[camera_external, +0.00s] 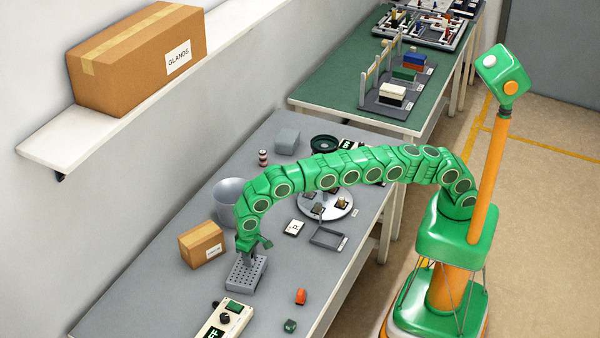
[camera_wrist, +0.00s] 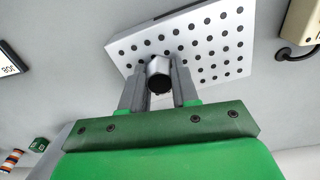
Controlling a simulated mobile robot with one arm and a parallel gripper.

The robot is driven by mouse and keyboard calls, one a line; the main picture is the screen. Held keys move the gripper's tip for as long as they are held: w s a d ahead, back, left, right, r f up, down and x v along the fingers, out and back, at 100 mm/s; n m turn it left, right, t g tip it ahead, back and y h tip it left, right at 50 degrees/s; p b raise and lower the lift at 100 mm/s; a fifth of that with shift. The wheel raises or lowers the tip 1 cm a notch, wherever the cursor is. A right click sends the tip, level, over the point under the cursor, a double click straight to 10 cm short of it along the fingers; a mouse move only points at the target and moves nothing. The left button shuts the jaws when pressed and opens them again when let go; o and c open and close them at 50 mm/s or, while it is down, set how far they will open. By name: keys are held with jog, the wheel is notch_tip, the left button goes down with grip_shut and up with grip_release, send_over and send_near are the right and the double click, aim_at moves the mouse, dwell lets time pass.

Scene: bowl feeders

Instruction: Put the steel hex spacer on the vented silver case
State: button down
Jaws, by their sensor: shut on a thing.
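The vented silver case (camera_external: 246,274) lies on the grey bench, a flat box with rows of dark holes on top. It also fills the upper middle of the wrist view (camera_wrist: 213,40). My gripper (camera_external: 247,259) is over the case's back left part. In the wrist view my gripper (camera_wrist: 160,72) is shut on the steel hex spacer (camera_wrist: 159,70), a small grey hex piece with a dark round bore facing the camera. The spacer overlaps the case's near edge in that view. I cannot tell whether it touches the case. In the external view it is too small to make out.
A small carton (camera_external: 202,245) stands left of the case, and a grey bowl (camera_external: 229,200) behind it. An orange piece (camera_external: 301,296) and a green piece (camera_external: 290,326) lie to the right, with clear bench between.

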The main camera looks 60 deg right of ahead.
jog(key=shift+f, duration=0.1)
jog(key=c, duration=0.8)
grip_release()
jog(key=shift+c, duration=0.2)
notch_tip(320, 180, up, 12)
